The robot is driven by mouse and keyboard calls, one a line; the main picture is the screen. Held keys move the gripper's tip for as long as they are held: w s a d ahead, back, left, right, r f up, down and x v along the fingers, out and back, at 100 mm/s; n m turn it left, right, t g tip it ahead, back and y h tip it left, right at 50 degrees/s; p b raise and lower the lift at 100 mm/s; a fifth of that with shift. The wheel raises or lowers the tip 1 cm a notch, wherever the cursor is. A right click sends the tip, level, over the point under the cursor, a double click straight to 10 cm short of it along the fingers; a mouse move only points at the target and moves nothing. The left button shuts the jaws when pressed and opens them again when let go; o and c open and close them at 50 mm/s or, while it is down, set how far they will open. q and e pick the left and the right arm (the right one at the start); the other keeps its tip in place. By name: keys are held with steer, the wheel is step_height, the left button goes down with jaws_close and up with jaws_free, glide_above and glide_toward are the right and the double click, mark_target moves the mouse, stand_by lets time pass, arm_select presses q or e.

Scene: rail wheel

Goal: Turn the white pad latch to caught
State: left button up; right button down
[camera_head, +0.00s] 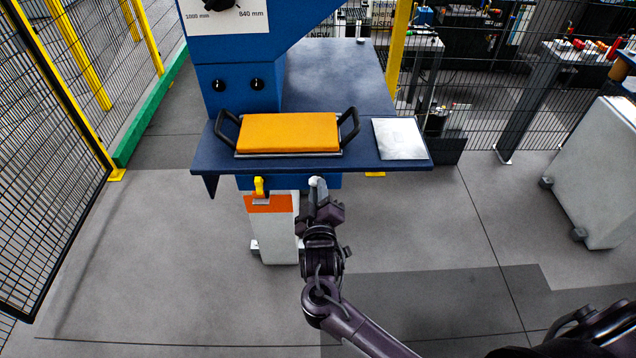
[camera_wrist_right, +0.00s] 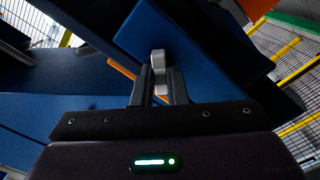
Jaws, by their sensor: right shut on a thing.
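The white pad latch (camera_head: 316,181) shows as a small pale knob under the front edge of the blue table, right of a yellow latch (camera_head: 259,186). My right gripper (camera_head: 317,193) reaches up to it from below and is shut on it. In the right wrist view the latch (camera_wrist_right: 158,60) is a pale, upright lever between the two fingertips (camera_wrist_right: 160,85), against a blue panel. The fingers and table edge hide part of the latch, and I cannot tell whether it is caught. My left gripper is not in view.
An orange pad (camera_head: 288,133) with black side handles lies on the blue table (camera_head: 330,75), beside a silver plate (camera_head: 398,139). A white block with an orange band (camera_head: 282,203) stands below. Mesh fence (camera_head: 50,130) rises at left. A pale cabinet (camera_head: 598,175) stands at right.

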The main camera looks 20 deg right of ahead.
stand_by(0.3)
steer(key=n+p, duration=0.4)
steer(key=shift+n, duration=0.3)
stand_by(0.4)
steer(key=n, duration=0.3)
steer(key=shift+n, duration=0.4)
steer(key=c, duration=1.8)
jaws_free()
steer(key=o, duration=0.5)
